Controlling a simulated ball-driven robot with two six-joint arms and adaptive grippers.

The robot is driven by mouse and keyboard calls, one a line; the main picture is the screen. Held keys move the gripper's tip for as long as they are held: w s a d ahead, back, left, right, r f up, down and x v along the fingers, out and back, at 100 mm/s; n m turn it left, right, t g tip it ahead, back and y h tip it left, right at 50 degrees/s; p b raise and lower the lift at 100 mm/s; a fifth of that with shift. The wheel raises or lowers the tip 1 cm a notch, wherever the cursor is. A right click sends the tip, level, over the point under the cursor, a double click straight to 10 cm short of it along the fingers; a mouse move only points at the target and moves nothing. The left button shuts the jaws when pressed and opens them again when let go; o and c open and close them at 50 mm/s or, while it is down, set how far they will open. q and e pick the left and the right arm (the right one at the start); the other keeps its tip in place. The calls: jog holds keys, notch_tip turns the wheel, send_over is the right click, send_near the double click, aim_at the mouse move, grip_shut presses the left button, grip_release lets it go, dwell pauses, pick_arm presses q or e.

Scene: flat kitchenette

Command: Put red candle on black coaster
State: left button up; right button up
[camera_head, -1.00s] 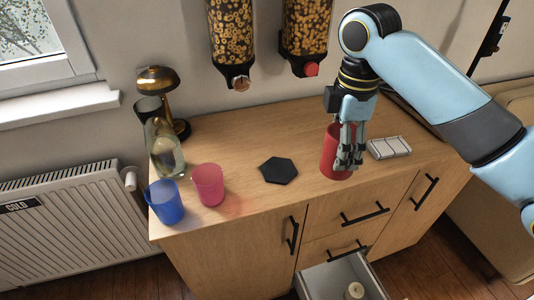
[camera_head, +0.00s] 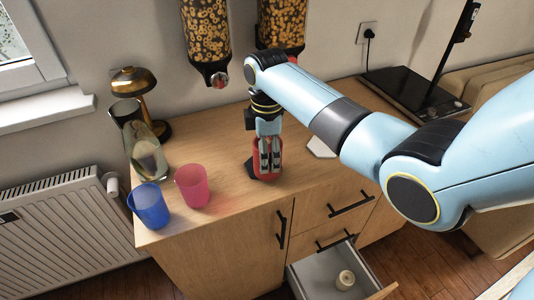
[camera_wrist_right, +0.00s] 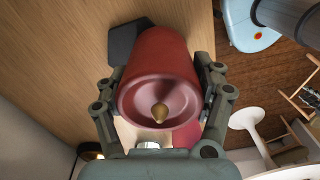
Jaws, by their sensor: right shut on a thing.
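The red candle (camera_head: 274,171) is held by my right gripper (camera_head: 269,158) over the wooden counter. In the right wrist view the candle (camera_wrist_right: 158,60) lies between the two fingers, with its wick end toward the camera. The black coaster (camera_head: 249,167) is mostly hidden behind or under the candle. A dark corner of it shows left of the candle's base, and also in the wrist view (camera_wrist_right: 123,42). I cannot tell whether the candle touches the coaster. My left gripper is not in view.
A pink cup (camera_head: 192,186), a blue cup (camera_head: 149,207) and a glass vase (camera_head: 150,160) stand on the counter's left side, near a brass lamp (camera_head: 135,82). A white item (camera_head: 320,149) lies right of the candle. An open drawer (camera_head: 320,274) juts out below.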

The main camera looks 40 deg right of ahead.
jog(key=shift+w+f, duration=0.1)
jog(key=shift+f, duration=0.25)
jog(key=shift+f, duration=0.1)
jog(key=o, duration=1.5)
notch_tip(320, 180, up, 12)
jog(key=shift+r, duration=0.15)
